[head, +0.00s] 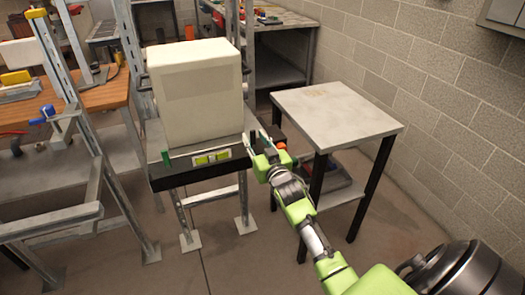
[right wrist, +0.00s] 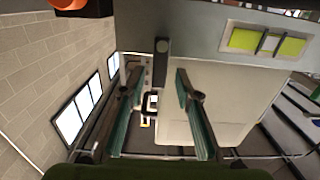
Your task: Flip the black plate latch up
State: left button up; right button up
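A dark, narrow plate (right wrist: 162,62), which looks like the black plate latch, shows in the right wrist view at the edge of the grey metal housing (right wrist: 200,35). It has a round mark near one end. My right gripper (head: 257,140) is at the right front corner of the heater's stand in the head view. Its fingers are spread, with nothing held between them. In the right wrist view the fingertips (right wrist: 160,80) appear on either side of the plate's end; I cannot tell whether they touch it. In the head view the plate is not clear. My left gripper is out of view.
The cream heater box (head: 197,92) stands on the metal stand, with a yellow-green panel (head: 212,157) on the front. An orange-red knob (head: 281,146) is close beside my right gripper. A grey-topped table (head: 335,115) stands to the right. Metal frame posts rise at left.

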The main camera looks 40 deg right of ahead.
jog(key=v, duration=0.9)
jog(key=shift+s, duration=0.3)
jog(key=shift+a, duration=0.1)
jog(key=s+a+f+n+g+y, duration=0.1)
jog(key=s+a+f+g, duration=0.25)
jog(key=f, duration=0.95)
jog(key=s+a+f+g+y, duration=0.15)
jog(key=s+f, duration=0.25)
jog(key=f, duration=0.8)
jog(key=s+a+f+n+g+y, duration=0.1)
jog(key=s+a+f+g, duration=0.25)
jog(key=f, duration=0.95)
jog(key=s+a+f+n+g, duration=0.1)
jog(key=s+a+f+g, duration=0.15)
jog(key=s+f, duration=0.65)
jog(key=s+a+f+n+g, duration=0.1)
jog(key=s+a+f+g, duration=0.15)
jog(key=s+f, duration=0.6)
jog(key=s+a+f+g, duration=0.1)
jog(key=s+f, duration=0.1)
jog(key=s, duration=0.8)
jog(key=s+a+f+n+g, duration=0.1)
jog(key=s+f+g, duration=0.1)
jog(key=s, duration=0.9)
jog(key=shift+f, duration=0.35)
jog(key=shift+y, duration=0.25)
